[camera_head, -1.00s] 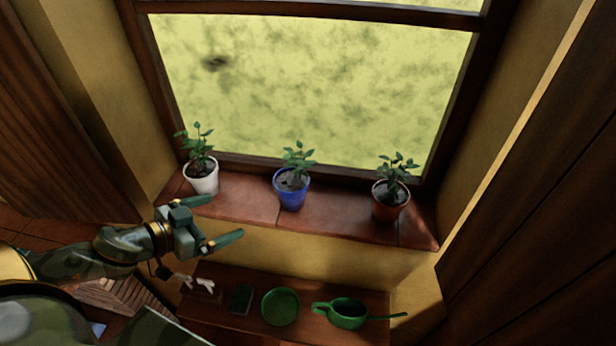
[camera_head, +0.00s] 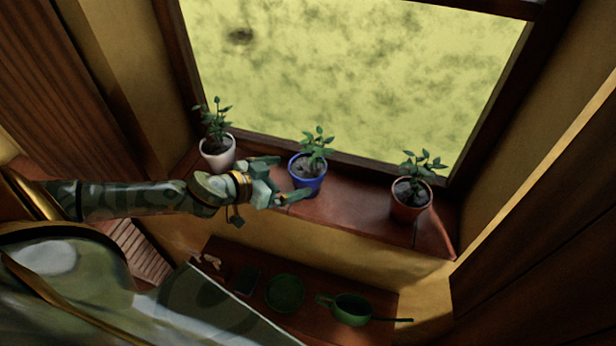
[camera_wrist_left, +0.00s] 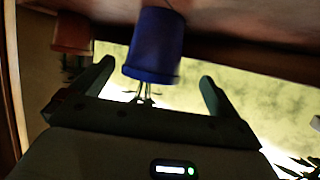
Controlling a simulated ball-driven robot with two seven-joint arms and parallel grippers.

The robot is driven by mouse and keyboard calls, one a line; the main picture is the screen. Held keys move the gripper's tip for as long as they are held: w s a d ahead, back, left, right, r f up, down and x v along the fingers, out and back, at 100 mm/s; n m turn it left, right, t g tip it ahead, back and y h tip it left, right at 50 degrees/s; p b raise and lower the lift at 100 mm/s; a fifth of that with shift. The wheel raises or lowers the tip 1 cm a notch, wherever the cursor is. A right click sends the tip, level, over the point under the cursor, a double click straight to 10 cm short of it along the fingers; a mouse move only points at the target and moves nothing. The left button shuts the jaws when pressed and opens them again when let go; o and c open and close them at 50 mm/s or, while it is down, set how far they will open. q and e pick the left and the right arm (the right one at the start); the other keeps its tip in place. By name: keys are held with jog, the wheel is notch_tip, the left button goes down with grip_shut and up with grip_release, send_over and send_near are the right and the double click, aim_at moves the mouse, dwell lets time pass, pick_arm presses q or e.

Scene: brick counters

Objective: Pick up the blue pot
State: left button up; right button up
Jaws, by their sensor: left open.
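In the left wrist view the blue pot (camera_wrist_left: 155,46) appears upside down, ahead of and between the two spread fingers of the left gripper (camera_wrist_left: 158,88). I cannot tell whether a finger touches it. My right gripper is not in view.
The white pot (camera_head: 217,160) stands close behind my left wrist. The terracotta pot (camera_head: 408,208) is at the right, with bare sill (camera_head: 350,208) between. Below, a wooden shelf (camera_head: 315,322) holds a green dish (camera_head: 285,293) and a green watering can (camera_head: 351,309).

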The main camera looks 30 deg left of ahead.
aim_at(308, 173)
pick_arm(q)
jog(key=shift+d+p+x, duration=0.2)
jog(key=shift+p+x, duration=0.05)
jog(key=shift+x, duration=1.4)
jog(key=shift+d+p+x, duration=0.15)
jog(key=shift+p+x, duration=0.1)
jog(key=shift+x, duration=1.35)
jog(key=shift+s+r, duration=0.15)
jog(key=shift+r, duration=0.05)
jog(key=c, duration=1.5)
jog(key=shift+r, duration=0.15)
